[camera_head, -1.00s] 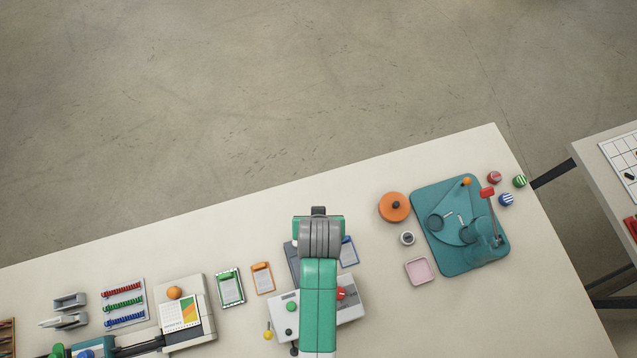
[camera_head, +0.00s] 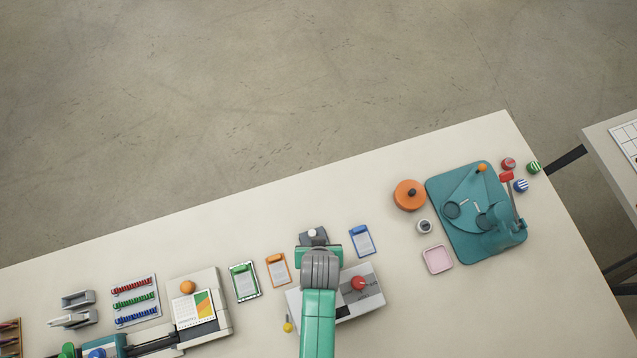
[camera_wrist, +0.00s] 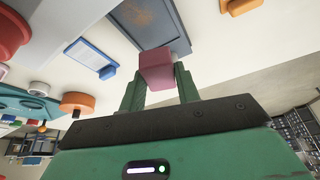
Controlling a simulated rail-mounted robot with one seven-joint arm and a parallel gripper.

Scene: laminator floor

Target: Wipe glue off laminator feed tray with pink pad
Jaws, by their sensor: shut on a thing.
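My gripper (camera_wrist: 158,88) is shut on a pink pad (camera_wrist: 157,68), held between its two green fingers. In the wrist view the pad is in front of the dark grey feed tray (camera_wrist: 178,32); I cannot tell whether they touch. A brownish glue patch (camera_wrist: 135,14) shows on the tray, beyond the pad. In the head view the white laminator (camera_head: 373,302) with a red knob (camera_head: 358,284) lies partly under my arm. My arm hides the pad, the fingers and much of the tray there.
A blue clipboard (camera_head: 362,240) and an orange clipboard (camera_head: 278,269) flank the tray closely. A pink square dish (camera_head: 437,259), an orange round thing (camera_head: 409,195) and a teal machine (camera_head: 462,240) stand to the right. The table (camera_head: 340,200) behind is clear.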

